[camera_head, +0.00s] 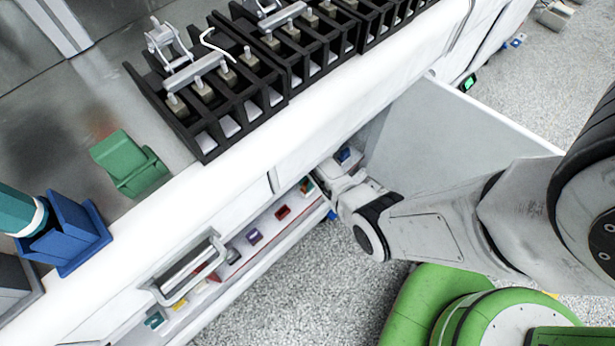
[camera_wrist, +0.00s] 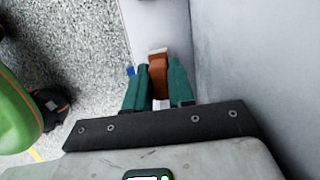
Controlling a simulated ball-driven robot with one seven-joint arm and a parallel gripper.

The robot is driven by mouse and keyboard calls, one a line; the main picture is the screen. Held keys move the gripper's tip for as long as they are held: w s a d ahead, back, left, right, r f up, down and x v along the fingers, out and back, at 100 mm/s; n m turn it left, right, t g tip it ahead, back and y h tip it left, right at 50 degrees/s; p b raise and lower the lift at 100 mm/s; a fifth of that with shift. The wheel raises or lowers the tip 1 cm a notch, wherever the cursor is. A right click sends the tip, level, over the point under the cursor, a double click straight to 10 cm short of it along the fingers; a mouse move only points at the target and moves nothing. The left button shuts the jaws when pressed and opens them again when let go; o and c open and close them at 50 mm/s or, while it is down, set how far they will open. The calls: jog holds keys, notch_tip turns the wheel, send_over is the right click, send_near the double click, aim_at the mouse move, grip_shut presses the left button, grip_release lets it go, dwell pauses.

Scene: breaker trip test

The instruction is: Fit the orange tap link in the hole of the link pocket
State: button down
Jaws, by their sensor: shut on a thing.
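In the wrist view, the two teal fingers of my gripper (camera_wrist: 158,88) are shut on the orange tap link (camera_wrist: 158,72), which looks brown-orange and stands between the fingertips. A white surface lies beyond it. In the head view, my gripper (camera_head: 335,180) is at the open front of the cabinet, beside the shelf; its fingertips are too small and covered to make out. I cannot tell the link pocket or its hole apart in either view.
The open cabinet door (camera_head: 455,130) stands right of my gripper. The low shelf holds a red piece (camera_head: 283,211) and a purple piece (camera_head: 254,236). Above, the counter carries black breaker racks (camera_head: 215,115), a green holder (camera_head: 130,163) and a blue holder (camera_head: 70,235). Speckled floor lies below.

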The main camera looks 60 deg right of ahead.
jog(key=shift+f+b, duration=0.5)
jog(key=shift+f, duration=0.1)
jog(key=c, duration=0.9)
grip_release()
jog(key=p+v, duration=0.4)
jog(key=v, duration=0.6)
jog(key=shift+d+r, duration=0.15)
jog(key=shift+r, duration=0.25)
